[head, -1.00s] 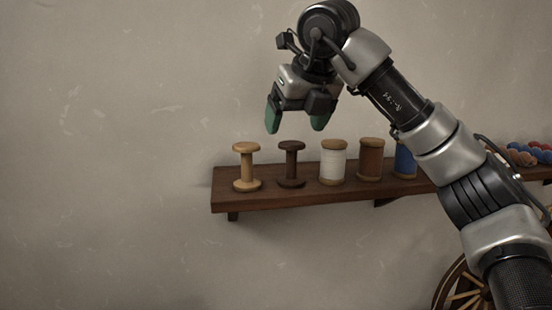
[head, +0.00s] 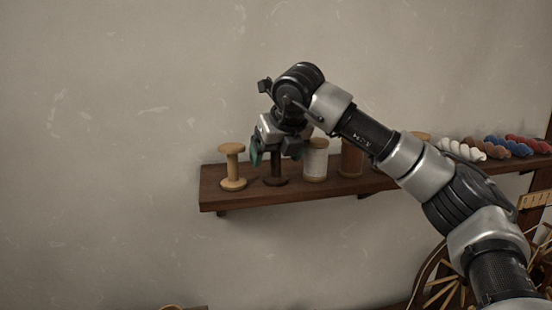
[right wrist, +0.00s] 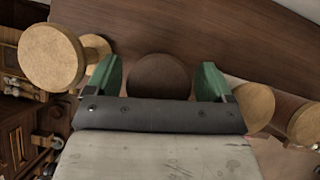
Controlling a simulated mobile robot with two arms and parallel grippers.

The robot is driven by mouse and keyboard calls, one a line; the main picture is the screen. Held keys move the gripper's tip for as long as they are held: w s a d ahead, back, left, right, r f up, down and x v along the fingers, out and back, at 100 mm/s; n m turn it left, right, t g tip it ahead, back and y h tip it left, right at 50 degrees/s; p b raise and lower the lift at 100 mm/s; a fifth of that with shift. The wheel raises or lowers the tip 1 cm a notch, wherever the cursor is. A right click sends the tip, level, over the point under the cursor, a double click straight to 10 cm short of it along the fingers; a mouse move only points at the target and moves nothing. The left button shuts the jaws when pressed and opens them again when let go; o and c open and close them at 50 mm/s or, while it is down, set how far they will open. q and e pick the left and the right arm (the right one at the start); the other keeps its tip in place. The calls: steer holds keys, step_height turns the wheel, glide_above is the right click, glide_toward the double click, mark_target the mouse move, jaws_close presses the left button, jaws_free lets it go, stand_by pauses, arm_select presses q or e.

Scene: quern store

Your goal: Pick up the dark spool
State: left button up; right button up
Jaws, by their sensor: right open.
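The dark spool (head: 276,178) stands upright on the wall shelf (head: 330,190), between a pale wooden spool and a white-thread spool. My right gripper (head: 277,154) is down over its upper part and hides its top in the head view. In the right wrist view the round dark top of the spool (right wrist: 158,76) lies between the two green fingertips of my right gripper (right wrist: 158,80). The fingers are apart, one on each side, with a gap visible at the left and a slimmer one at the right. My left gripper is not in view.
The pale empty spool (head: 233,168) stands close on the left, also seen in the right wrist view (right wrist: 48,58). The white-thread spool (head: 315,160) is close on the right, then a brown one (head: 351,158). Coloured skeins (head: 505,148) lie farther right. The wall left of the shelf is bare.

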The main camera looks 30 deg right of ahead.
steer(key=c, duration=1)
steer(key=shift+o, duration=0.2)
steer(key=shift+r, duration=0.15)
